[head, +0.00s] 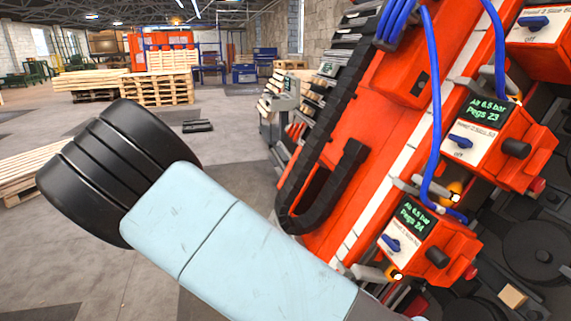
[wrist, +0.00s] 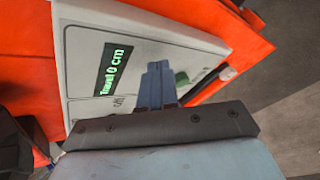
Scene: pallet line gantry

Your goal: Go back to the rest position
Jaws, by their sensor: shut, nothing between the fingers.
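My gripper (wrist: 158,85) shows in the wrist view, its grey fingers together with nothing between them. It points toward a white panel (wrist: 82,35) set in an orange housing. A dark display (wrist: 112,68) on the panel reads "Travel 0 cm" in green. A green part (wrist: 182,78) shows just right of the fingers; whether they touch it I cannot tell. In the head view my arm crosses the lower middle, and my gripper is not visible there.
An orange gantry (head: 340,190) with a black cable chain (head: 330,185) and blue hoses fills the right side, close to my arm. Pallets (head: 160,88) stand at the back left.

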